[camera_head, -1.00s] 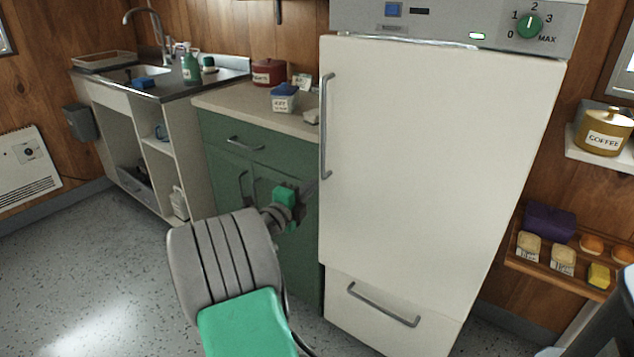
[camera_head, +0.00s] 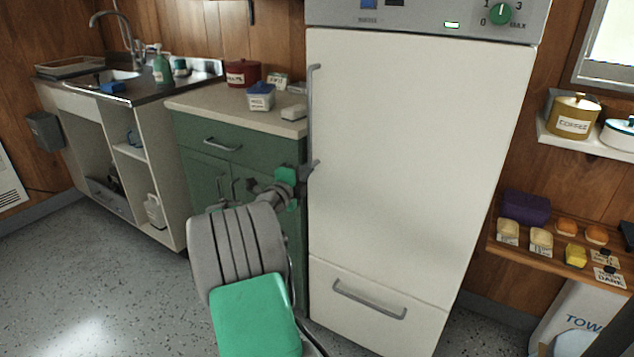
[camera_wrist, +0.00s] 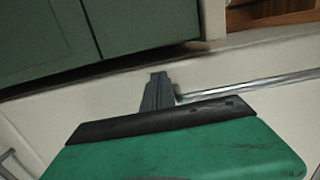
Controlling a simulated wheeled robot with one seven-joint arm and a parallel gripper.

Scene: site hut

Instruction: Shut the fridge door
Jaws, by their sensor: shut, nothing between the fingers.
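The white fridge door (camera_head: 415,150) fills the middle of the head view, with an upright grey bar handle (camera_head: 312,115) along its left edge. The door looks flush, or nearly flush, with the control panel above and the drawer below; I cannot make out a gap. My gripper (camera_head: 310,172) is shut and empty beside the lower end of the handle, at the door's left edge. In the wrist view, my gripper's fingers (camera_wrist: 157,88) are together next to the handle bar (camera_wrist: 250,84), against the pale door. I cannot tell whether they touch.
The fridge drawer (camera_head: 375,310) below looks closed. A green cabinet (camera_head: 215,165) with a beige worktop stands close to the left of the fridge and my arm. A shelf (camera_head: 560,262) with food items is on the right wall. Grey floor is free at the lower left.

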